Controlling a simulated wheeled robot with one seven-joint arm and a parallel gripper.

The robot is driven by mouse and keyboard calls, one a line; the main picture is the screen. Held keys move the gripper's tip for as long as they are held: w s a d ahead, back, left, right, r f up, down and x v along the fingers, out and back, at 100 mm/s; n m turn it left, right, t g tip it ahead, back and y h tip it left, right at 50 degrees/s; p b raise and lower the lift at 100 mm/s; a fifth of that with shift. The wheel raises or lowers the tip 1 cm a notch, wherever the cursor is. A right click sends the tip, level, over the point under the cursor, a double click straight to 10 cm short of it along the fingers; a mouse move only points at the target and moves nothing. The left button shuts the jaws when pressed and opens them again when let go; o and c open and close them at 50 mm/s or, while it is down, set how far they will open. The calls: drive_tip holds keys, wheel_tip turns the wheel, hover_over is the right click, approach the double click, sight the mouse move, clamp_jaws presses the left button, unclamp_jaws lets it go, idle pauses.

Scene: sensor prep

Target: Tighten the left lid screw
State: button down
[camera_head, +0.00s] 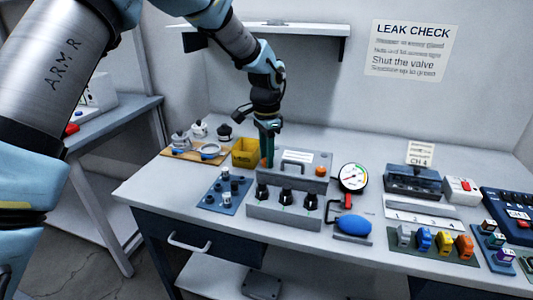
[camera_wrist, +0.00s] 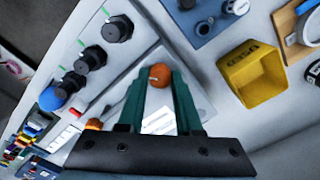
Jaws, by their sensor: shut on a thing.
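The grey box lid (camera_head: 298,173) has a handle (camera_head: 297,156) on it and stands at the back middle of the bench. The left lid screw has an orange knob (camera_wrist: 159,76), which sits between my fingertips in the wrist view. My gripper (camera_head: 267,157) points down at the lid's left end and is shut on that knob; it also shows in the wrist view (camera_wrist: 160,80). The fingers hide most of the knob in the head view. The right lid screw (camera_head: 320,171) is a second orange knob at the lid's right end, clear of my gripper.
Several black knobs (camera_head: 285,197) stand in front of the lid. A yellow bin (camera_head: 245,153) stands close left of my gripper. A blue tray (camera_head: 224,194) with small parts lies front left. A pressure gauge (camera_head: 352,177) and blue bulb (camera_head: 354,224) stand to the right.

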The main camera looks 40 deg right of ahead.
drive_tip(key=m+p, duration=0.1)
drive_tip(key=m, duration=0.3)
drive_tip(key=shift+m, duration=0.3)
drive_tip(key=shift+m+p, duration=0.8)
drive_tip(key=shift+m, duration=1.2)
drive_tip(key=c, duration=0.6)
unclamp_jaws()
wheel_tip(320, 180, up, 11)
drive_tip(key=shift+f+b, duration=0.1)
drive_tip(key=shift+b, duration=1.15)
